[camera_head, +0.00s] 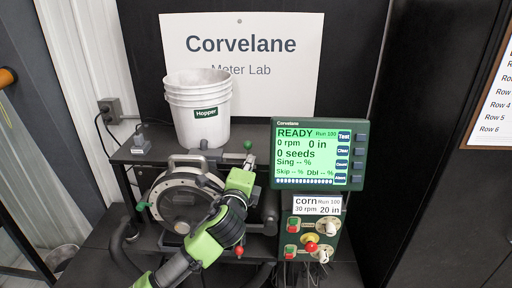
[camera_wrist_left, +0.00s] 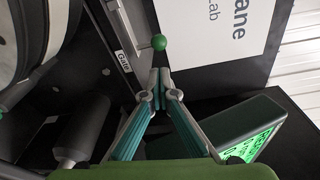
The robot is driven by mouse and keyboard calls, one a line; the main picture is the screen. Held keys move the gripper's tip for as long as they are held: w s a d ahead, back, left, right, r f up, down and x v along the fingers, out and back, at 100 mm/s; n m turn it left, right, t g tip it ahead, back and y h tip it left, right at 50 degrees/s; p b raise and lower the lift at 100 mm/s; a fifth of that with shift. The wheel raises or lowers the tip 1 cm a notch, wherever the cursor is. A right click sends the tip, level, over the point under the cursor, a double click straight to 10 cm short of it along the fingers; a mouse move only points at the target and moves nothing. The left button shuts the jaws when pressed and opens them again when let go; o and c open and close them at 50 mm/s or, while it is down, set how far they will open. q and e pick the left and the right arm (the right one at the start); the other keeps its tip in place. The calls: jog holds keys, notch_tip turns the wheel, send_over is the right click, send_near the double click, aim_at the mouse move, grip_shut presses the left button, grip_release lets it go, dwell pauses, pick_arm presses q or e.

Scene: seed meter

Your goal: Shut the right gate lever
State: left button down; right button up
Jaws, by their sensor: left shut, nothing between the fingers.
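The right gate lever shows as a green ball knob (camera_head: 248,145) at the upper right of the round seed meter (camera_head: 180,203) in the head view. In the left wrist view its green knob (camera_wrist_left: 159,43) stands beside a metal strip with a gate label (camera_wrist_left: 123,61). My left gripper (camera_head: 247,164) is close to the knob, on its near side in the head view. In the left wrist view its fingertips (camera_wrist_left: 160,80) are together and empty, just below the knob in the picture. I cannot tell whether they touch the lever. My right gripper is not in view.
A white hopper bucket (camera_head: 196,115) stands behind the meter. A monitor (camera_head: 313,155) reading READY is to the right, above a control box (camera_head: 311,235) with knobs. A second green knob (camera_head: 141,206) is at the meter's left, and a red knob (camera_head: 239,252) is low in front.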

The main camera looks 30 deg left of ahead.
pick_arm(q)
jog(key=p+x, duration=0.2)
jog(key=x, duration=0.5)
jog(key=shift+w, duration=0.15)
jog(key=shift+w+a, duration=0.1)
jog(key=shift+w, duration=0.1)
jog(key=shift+w+p, duration=0.25)
jog(key=shift+p, duration=0.05)
jog(key=shift+w+a+f, duration=0.1)
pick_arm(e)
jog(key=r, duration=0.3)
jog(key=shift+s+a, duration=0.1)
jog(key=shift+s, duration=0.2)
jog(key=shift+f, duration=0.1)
